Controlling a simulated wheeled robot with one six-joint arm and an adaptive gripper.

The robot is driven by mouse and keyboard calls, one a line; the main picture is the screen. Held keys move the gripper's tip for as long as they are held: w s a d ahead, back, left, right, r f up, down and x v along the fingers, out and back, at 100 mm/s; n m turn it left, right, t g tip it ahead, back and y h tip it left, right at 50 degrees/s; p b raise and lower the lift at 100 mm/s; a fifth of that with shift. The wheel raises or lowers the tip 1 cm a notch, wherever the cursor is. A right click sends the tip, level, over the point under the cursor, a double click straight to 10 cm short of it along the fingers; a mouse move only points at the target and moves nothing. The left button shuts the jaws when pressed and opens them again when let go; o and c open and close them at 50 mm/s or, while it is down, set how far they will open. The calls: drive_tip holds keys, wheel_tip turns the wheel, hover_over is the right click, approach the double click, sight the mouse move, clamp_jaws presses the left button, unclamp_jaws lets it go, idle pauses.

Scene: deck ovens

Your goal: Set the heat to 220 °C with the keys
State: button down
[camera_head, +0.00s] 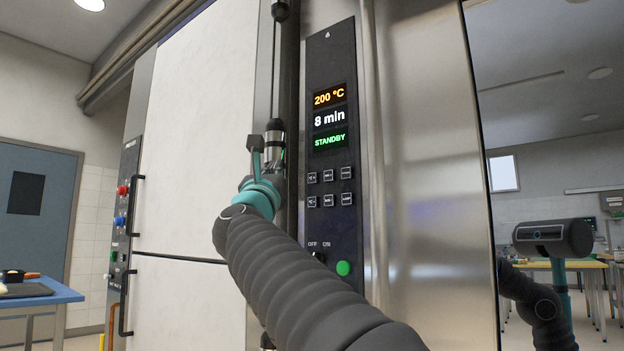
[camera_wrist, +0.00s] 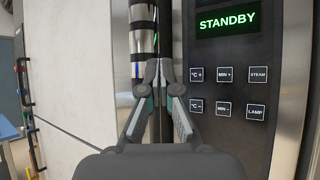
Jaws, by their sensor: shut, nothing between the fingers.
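The oven's control panel (camera_head: 333,222) is a tall dark strip. Its orange display (camera_head: 329,96) reads 200 °C, with 8 min and a green STANDBY below. In the wrist view, the °C + key (camera_wrist: 196,74) is at the top left of the key block and the °C − key (camera_wrist: 196,106) is directly below it. My gripper (camera_wrist: 159,66) is shut and empty. In the wrist view its fingertips appear just left of the °C + key, in front of a dark vertical bar; I cannot tell how far they are from the panel.
MIN +, MIN −, STEAM and LAMP keys (camera_wrist: 256,111) sit right of the °C keys. An OFF/ON switch (camera_head: 319,257) and a green button (camera_head: 343,268) are lower on the panel. A vertical pole with metal fittings (camera_wrist: 143,40) stands close left of the fingers.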

sight(313, 178)
drive_tip(key=shift+w+d+p, duration=0.2)
drive_tip(key=shift+w+d, duration=0.7)
drive_tip(key=shift+w, duration=0.25)
drive_tip(key=shift+w+d+p, duration=0.15)
drive_tip(key=shift+w+d, duration=0.75)
drive_tip(key=shift+w, duration=0.25)
drive_tip(key=shift+w+d+p, duration=0.2)
drive_tip(key=shift+w+d, duration=0.7)
drive_tip(key=shift+w, duration=0.25)
drive_tip(key=shift+w+d, duration=0.25)
drive_tip(key=shift+w, duration=0.05)
drive_tip(key=shift+w+d, duration=0.25)
drive_tip(key=shift+w, duration=0.05)
drive_tip(key=shift+s+a, duration=0.5)
drive_tip(key=shift+s, duration=0.15)
drive_tip(key=shift+w+d+b, duration=0.1)
drive_tip(key=shift+w+b, duration=0.05)
drive_tip(key=shift+b, duration=0.2)
drive_tip(key=shift+w+d, duration=0.15)
drive_tip(key=shift+w, duration=0.05)
idle(0.3)
